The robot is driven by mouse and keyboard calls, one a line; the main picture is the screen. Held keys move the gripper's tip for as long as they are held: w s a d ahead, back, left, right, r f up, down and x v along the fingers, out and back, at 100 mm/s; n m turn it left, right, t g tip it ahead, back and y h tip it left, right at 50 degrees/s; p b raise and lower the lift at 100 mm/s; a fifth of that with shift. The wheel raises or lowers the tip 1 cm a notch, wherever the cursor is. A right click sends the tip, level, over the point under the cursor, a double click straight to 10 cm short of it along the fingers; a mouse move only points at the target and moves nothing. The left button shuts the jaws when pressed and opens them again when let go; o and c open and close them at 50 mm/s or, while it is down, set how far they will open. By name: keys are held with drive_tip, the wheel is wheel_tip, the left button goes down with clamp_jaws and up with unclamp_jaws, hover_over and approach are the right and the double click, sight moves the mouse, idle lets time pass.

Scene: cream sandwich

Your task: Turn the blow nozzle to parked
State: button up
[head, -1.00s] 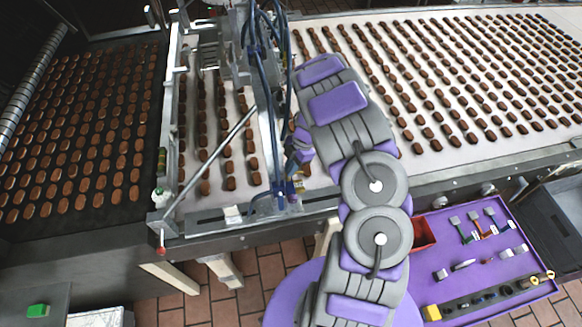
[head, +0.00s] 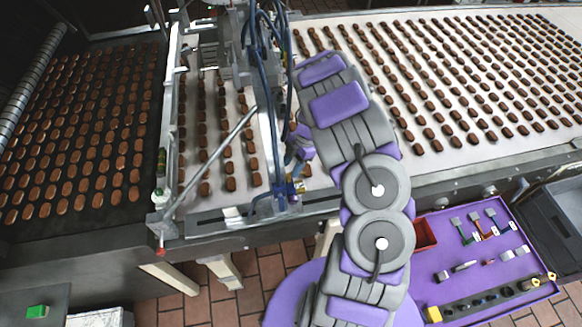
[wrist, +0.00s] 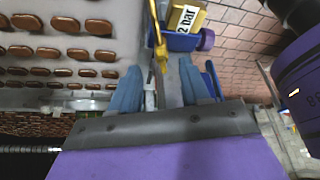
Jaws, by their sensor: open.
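The blue blow-nozzle fitting (head: 281,196) is at the near edge of the conveyor in the head view, with blue hoses above it. In the wrist view a blue block (wrist: 181,42) carries a yellow "2 bar" tag (wrist: 187,18). A thin yellow lever-like part (wrist: 158,45) reaches down toward the space between my fingers. My gripper (wrist: 160,85) is open, its blue-grey fingers on either side of that space. Contact with the yellow part cannot be told. In the head view my gripper (head: 290,155) is beside the hoses, its fingertips partly hidden.
Chocolate-topped pieces fill the dark belt (head: 150,80) at left and the pale belt (head: 440,160) at right. A diagonal metal rod (head: 212,160) stands left of the nozzle. A purple tray (head: 450,265) with tools and a red bin (head: 425,235) lie at the lower right.

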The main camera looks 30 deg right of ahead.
drive_tip(key=b+v, duration=0.2)
drive_tip(key=v, duration=1.4)
